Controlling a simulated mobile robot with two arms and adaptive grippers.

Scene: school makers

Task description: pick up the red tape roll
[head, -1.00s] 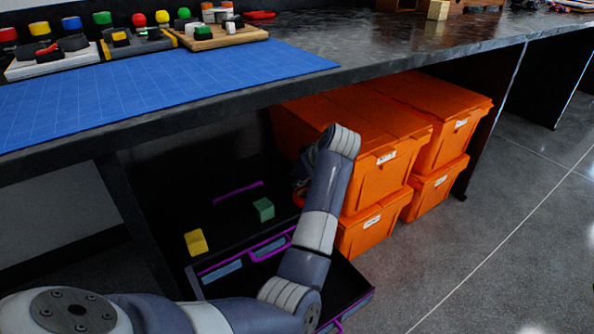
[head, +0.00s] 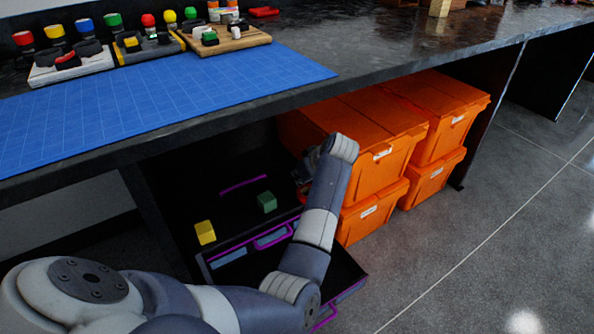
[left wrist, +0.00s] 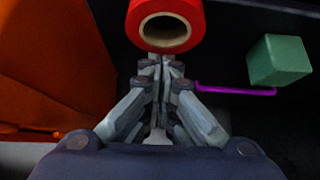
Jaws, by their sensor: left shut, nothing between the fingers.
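The red tape roll (left wrist: 194,24) is at the top of the left wrist view, with its round hole facing the camera. It sits just beyond my left gripper (left wrist: 161,64), whose fingers are together and empty, with their tips close to the roll's near rim. Whether they touch it I cannot tell. In the head view my left gripper (head: 308,172) is mostly hidden behind my forearm, beside the orange bins. Only a sliver of red shows there. My right gripper is not in view.
An open dark drawer with purple handles (head: 275,238) holds a green block (head: 267,202) and a yellow block (head: 205,232). Orange bins (head: 372,150) stand close on the right. The workbench with a blue mat (head: 170,95) overhangs the drawer.

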